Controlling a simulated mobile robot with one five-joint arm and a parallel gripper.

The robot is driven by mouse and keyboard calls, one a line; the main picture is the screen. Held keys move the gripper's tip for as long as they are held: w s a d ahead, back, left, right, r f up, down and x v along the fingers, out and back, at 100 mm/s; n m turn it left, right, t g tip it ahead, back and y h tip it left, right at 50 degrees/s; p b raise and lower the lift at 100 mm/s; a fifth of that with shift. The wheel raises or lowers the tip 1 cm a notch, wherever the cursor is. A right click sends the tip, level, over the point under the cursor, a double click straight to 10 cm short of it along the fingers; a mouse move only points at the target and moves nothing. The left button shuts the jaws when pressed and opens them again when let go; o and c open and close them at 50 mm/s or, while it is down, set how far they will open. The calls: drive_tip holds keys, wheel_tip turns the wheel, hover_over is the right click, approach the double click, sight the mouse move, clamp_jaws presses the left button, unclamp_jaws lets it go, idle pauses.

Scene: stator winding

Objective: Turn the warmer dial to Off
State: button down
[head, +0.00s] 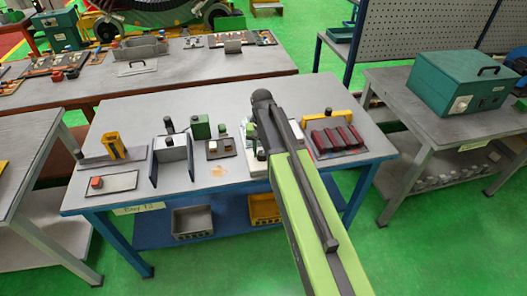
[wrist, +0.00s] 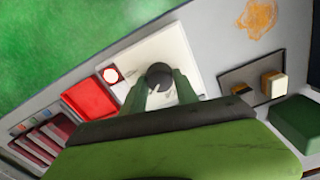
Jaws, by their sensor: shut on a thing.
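The warmer's dial (wrist: 158,74) is a dark round knob on a white panel (wrist: 165,48) in the wrist view. My gripper (wrist: 161,86) has its two green fingers on either side of the knob and is shut on it. A light pointer line shows on the knob's near side. Marks on the panel beside it are too small to read. In the head view, my arm hides the dial and the gripper; only a white edge of the warmer (head: 250,161) shows.
A red tray (wrist: 89,100) stands left of the warmer, near several dark red blocks (head: 337,139). A small plate with two blocks (head: 220,148) and a green box (head: 200,127) stand on the other side. The table front (head: 215,186) is mostly clear.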

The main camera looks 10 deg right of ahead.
sight(262, 153)
drive_tip(key=n, duration=0.5)
drive_tip(key=shift+s+n, duration=0.1)
drive_tip(key=shift+n, duration=0.2)
drive_tip(key=n, duration=0.4)
drive_tip(key=shift+n, duration=0.3)
drive_tip(key=c, duration=0.9)
unclamp_jaws()
drive_tip(key=shift+c, duration=0.2)
wheel_tip(262, 153, up, 17)
drive_tip(key=p, duration=1.7)
drive_tip(key=shift+r, duration=0.2)
